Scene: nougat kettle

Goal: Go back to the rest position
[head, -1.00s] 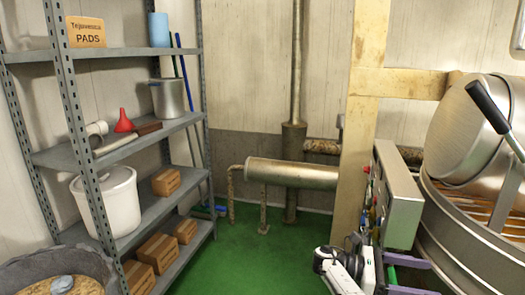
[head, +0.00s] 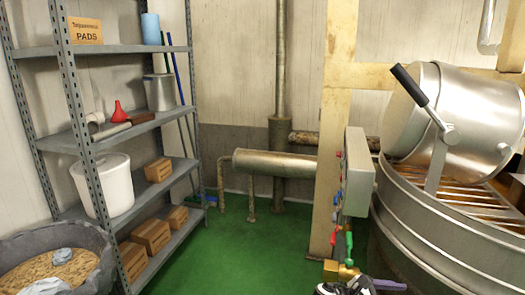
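One of my grippers shows only in part at the bottom edge, right of the middle; I take it to be my right one. Its black and white body is cut off by the frame, and a single purple finger (head: 390,284) shows to the right of it. Whether the fingers are apart cannot be seen. No held thing shows. My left gripper is not in view.
A metal kettle drum (head: 455,115) with a black-handled lever stands at the right over a round vat (head: 440,240). A control box (head: 358,172) is beside it. Shelving (head: 130,140) and a stone basin (head: 50,240) are at the left. Green floor (head: 240,250) lies clear between.

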